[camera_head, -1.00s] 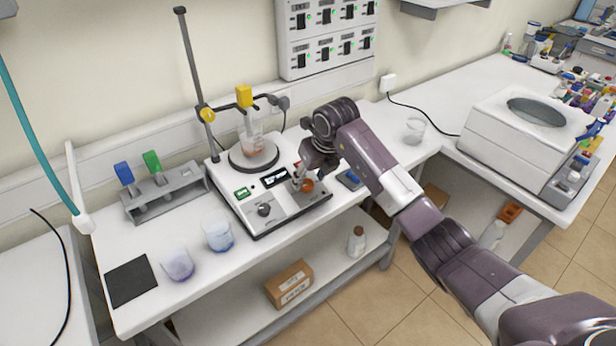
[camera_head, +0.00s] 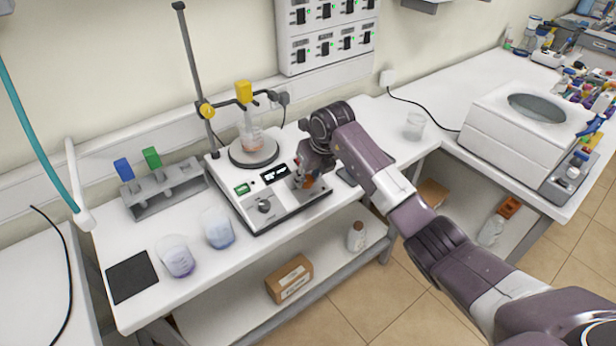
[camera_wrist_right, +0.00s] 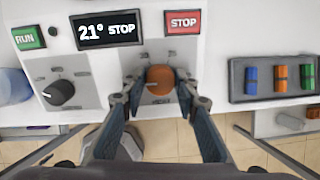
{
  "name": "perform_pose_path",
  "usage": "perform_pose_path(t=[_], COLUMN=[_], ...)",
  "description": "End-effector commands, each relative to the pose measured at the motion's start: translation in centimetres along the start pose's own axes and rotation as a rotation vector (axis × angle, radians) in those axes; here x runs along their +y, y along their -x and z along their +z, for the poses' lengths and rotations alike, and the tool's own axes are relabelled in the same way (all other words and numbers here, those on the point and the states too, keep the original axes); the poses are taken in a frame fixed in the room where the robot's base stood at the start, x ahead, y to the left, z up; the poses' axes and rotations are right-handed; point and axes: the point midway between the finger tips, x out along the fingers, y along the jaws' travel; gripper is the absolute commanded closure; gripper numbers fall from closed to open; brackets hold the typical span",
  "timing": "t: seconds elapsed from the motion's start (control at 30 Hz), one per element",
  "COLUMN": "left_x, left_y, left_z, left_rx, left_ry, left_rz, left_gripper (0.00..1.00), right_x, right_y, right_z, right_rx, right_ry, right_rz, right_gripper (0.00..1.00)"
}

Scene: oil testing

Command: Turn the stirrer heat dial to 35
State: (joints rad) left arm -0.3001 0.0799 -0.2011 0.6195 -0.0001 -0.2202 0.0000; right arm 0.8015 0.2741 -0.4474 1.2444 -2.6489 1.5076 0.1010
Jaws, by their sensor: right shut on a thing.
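The stirrer (camera_head: 250,205) stands on the white bench, with a round plate on top and a sloped front panel. Its orange dial (camera_wrist_right: 160,80) is at the right of the panel, and a black dial (camera_wrist_right: 60,93) is at the left. The display (camera_wrist_right: 108,30) reads 21° and STOP. My right gripper (camera_wrist_right: 160,84) is shut on the orange dial, with one finger on each side of it. In the head view the gripper partly hides the orange dial (camera_head: 311,182). My left gripper is not in view.
A glass vessel (camera_head: 252,138) is over the stirrer plate beside the stand (camera_head: 196,80). Two beakers with bluish contents, including one nearer the stirrer (camera_head: 218,232), stand to the left. A small tray with coloured pieces (camera_wrist_right: 235,80) lies right of the stirrer.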

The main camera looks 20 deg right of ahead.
Motion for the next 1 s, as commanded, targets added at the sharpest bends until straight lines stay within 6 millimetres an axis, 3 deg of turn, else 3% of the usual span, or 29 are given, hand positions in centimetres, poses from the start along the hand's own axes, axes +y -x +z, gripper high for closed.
perform_pose_path(t=[0.37,1.0], left_x=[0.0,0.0], left_y=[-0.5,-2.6], left_z=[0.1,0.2], left_rx=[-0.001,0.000], left_ry=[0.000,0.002], left_rz=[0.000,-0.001], left_gripper=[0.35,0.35], right_x=[-0.1,-0.3], right_y=[0.0,0.0], right_z=[0.0,0.1], right_rx=[0.005,0.027], right_ry=[-0.117,-0.695], right_rz=[-0.008,-0.037], right_gripper=[0.96,0.96])
